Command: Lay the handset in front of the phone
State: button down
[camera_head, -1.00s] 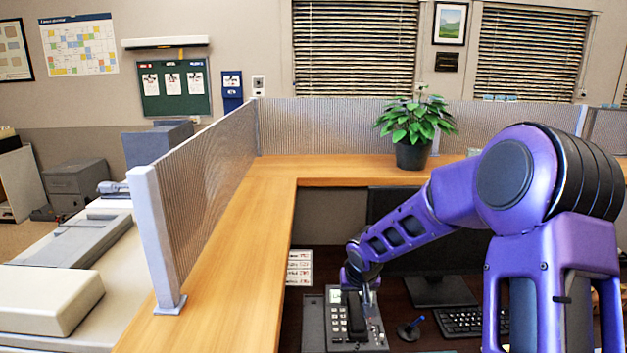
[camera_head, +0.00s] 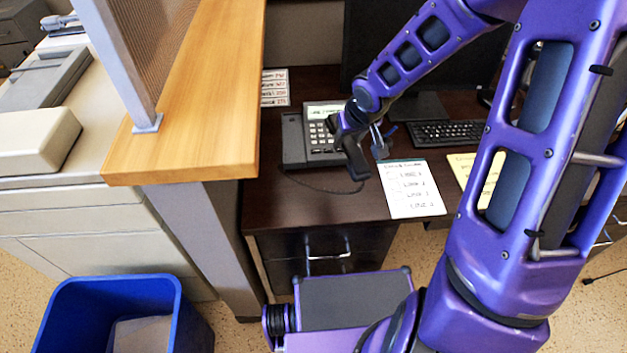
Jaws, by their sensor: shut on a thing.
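The desk phone (camera_head: 293,140), dark with a grey keypad and a pale screen, stands on the dark desk left of my gripper. My gripper (camera_head: 347,126) is at the phone's right side, shut on the black handset (camera_head: 354,160). The handset is off the phone body and hangs tilted over the desk at the phone's right front. Whether its lower end touches the desk cannot be told. A thin cord (camera_head: 322,190) curves over the desk in front of the phone to the handset. The fingertips are mostly hidden by dark parts.
A small pen stand (camera_head: 380,147) is just right of the handset. A white list sheet (camera_head: 412,190) and a yellow sheet (camera_head: 466,170) lie to the right, below the keyboard (camera_head: 446,133). The wooden ledge (camera_head: 200,130) rises at left.

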aim_at(310, 195)
jog(key=a+f+n+y, duration=0.1)
jog(key=a+f+n, duration=0.1)
jog(key=f, duration=0.3)
jog(key=a+f+n+g+y+b, duration=0.1)
jog(key=a+f+n, duration=0.2)
jog(key=f, duration=0.3)
jog(key=s+a+f+n+g+y+b, duration=0.1)
jog(key=a+f+n, duration=0.1)
jog(key=f+n, duration=0.2)
jog(key=shift+a+f+n, duration=0.2)
jog(key=shift+f+n, duration=0.1)
jog(key=shift+f, duration=0.55)
jog(key=shift+f, duration=0.2)
jog(key=shift+c, duration=2.2)
grip_release()
jog(key=shift+r, duration=0.1)
jog(key=shift+r, duration=0.25)
jog(key=p+v, duration=0.2)
jog(key=v, duration=0.9)
jog(key=shift+d+r, duration=0.3)
